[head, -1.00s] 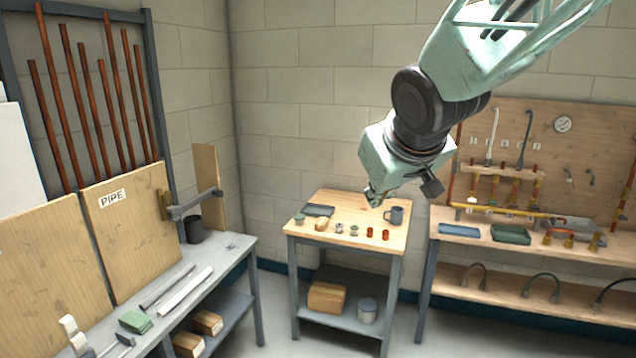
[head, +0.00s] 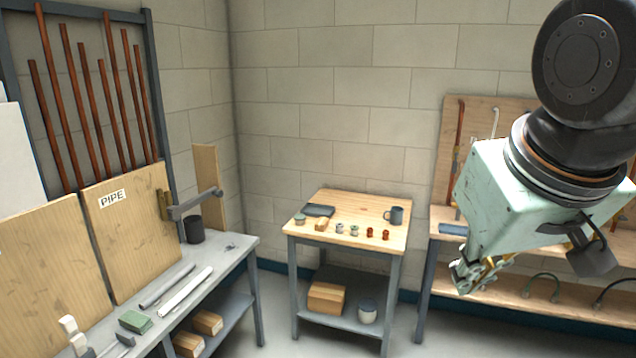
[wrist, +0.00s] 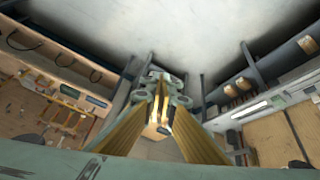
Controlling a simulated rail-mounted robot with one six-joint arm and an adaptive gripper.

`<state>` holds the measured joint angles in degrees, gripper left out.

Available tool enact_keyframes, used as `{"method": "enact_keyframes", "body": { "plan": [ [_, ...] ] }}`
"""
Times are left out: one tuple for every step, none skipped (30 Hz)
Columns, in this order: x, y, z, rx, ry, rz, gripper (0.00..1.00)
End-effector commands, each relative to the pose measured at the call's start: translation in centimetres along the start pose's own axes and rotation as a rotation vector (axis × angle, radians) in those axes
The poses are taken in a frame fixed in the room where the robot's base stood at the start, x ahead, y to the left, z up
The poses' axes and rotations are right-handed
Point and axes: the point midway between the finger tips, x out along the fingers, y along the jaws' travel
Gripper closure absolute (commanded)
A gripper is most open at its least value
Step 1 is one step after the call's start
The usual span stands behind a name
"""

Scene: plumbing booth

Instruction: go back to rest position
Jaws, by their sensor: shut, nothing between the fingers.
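My gripper (head: 466,277) is at the right of the head view, hanging in the air in front of the right-hand bench. It points down and to the left. In the wrist view my gripper (wrist: 163,84) shows two yellow fingers that come together toward their tips. The fingers are shut with nothing held. My arm covers much of the pegboard and bench behind it.
A grey workbench (head: 215,262) with tools is at the left, below upright copper pipes (head: 90,100). Floor shows between them.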

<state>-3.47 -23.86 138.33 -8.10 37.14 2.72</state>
Motion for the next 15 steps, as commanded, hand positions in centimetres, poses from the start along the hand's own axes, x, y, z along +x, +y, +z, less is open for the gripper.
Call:
{"method": "enact_keyframes", "body": {
  "plan": [
    [-0.6, 0.1, 1.2, 0.013, -0.01, -0.003, 1.0],
    [-0.8, 0.0, 2.0, 0.019, -0.02, -0.005, 1.0],
    [-1.2, -0.1, 3.0, 0.029, -0.032, -0.009, 1.0],
    [-1.4, -0.1, 3.9, 0.035, -0.041, -0.012, 1.0],
    [-1.6, -0.2, 4.6, 0.041, -0.05, -0.014, 1.0],
    [-2.0, -0.3, 5.6, 0.049, -0.061, -0.019, 1.0],
    [-2.2, -0.4, 6.4, 0.056, -0.07, -0.022, 1.0],
    [-2.5, -0.5, 7.1, 0.062, -0.079, -0.026, 1.0],
    [-2.8, -0.6, 8.1, 0.07, -0.089, -0.03, 1.0],
    [-3.0, -0.7, 8.8, 0.075, -0.099, -0.034, 1.0],
    [-3.2, -0.9, 9.5, 0.081, -0.106, -0.038, 1.0],
    [-3.4, -1.0, 10.3, 0.087, -0.116, -0.042, 1.0],
    [-3.6, -1.1, 10.8, 0.091, -0.121, -0.045, 1.0],
    [-3.8, -1.2, 11.3, 0.095, -0.128, -0.048, 1.0],
    [-3.9, -1.4, 12.0, 0.1, -0.135, -0.052, 1.0]
  ]
}}
